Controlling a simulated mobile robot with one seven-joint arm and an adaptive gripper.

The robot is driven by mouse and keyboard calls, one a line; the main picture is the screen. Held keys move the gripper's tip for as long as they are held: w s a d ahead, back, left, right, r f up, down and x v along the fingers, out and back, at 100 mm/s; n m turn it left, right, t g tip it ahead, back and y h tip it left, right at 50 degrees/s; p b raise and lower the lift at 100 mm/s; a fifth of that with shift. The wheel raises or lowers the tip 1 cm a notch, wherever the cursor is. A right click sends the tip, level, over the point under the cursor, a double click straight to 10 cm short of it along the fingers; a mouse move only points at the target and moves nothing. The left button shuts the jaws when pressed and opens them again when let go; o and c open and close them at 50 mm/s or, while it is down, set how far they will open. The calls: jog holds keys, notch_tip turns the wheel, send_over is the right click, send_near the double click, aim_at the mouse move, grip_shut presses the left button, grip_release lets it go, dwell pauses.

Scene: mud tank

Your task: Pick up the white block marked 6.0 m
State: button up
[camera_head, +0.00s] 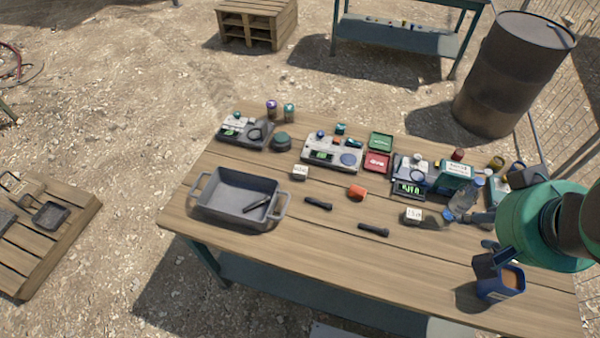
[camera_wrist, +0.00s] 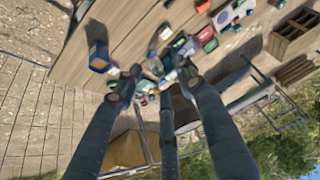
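Two small white blocks with dark print lie on the wooden table (camera_head: 340,265). One white block (camera_head: 300,172) is right of the grey tray, and the other white block (camera_head: 413,215) is farther right, below a device with a green display. The print is too small to tell which is 6.0 m. My gripper (camera_head: 487,231) is at the right of the table, apart from both blocks. In the wrist view my gripper (camera_wrist: 158,80) has its dark fingers spread, with nothing visibly held between them. I cannot clearly identify either white block in the wrist view.
A grey tray (camera_head: 212,211) holds a dark tool. Two black torch-like tools (camera_head: 373,230) and an orange block (camera_head: 357,192) lie mid-table. A clear bottle (camera_head: 463,200) and a blue container (camera_head: 500,285) stand near my gripper. Devices line the back. The front middle is clear.

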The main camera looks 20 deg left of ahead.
jog(key=o, duration=0.3)
jog(key=w+a+f+g+p, duration=0.1)
jog(key=w+a+f+g, duration=0.1)
jog(key=w+a, duration=0.85)
jog(key=w+a+f+g, duration=0.1)
jog(key=w+a+f, duration=0.1)
jog(key=w+a, duration=0.8)
jog(key=w+a+f+g, duration=0.1)
jog(key=w+a+f, duration=0.2)
jog(key=a+f, duration=0.4)
jog(key=w+a+f, duration=0.4)
jog(key=a+f, duration=0.4)
jog(key=f, duration=0.1)
jog(key=w+a+f+n+g, duration=0.1)
jog(key=w+a+f, duration=0.3)
jog(key=a+f, duration=0.3)
jog(key=shift+w+a+f+g+p, duration=0.25)
jog(key=shift+f+p, duration=0.2)
jog(key=shift+f, duration=0.3)
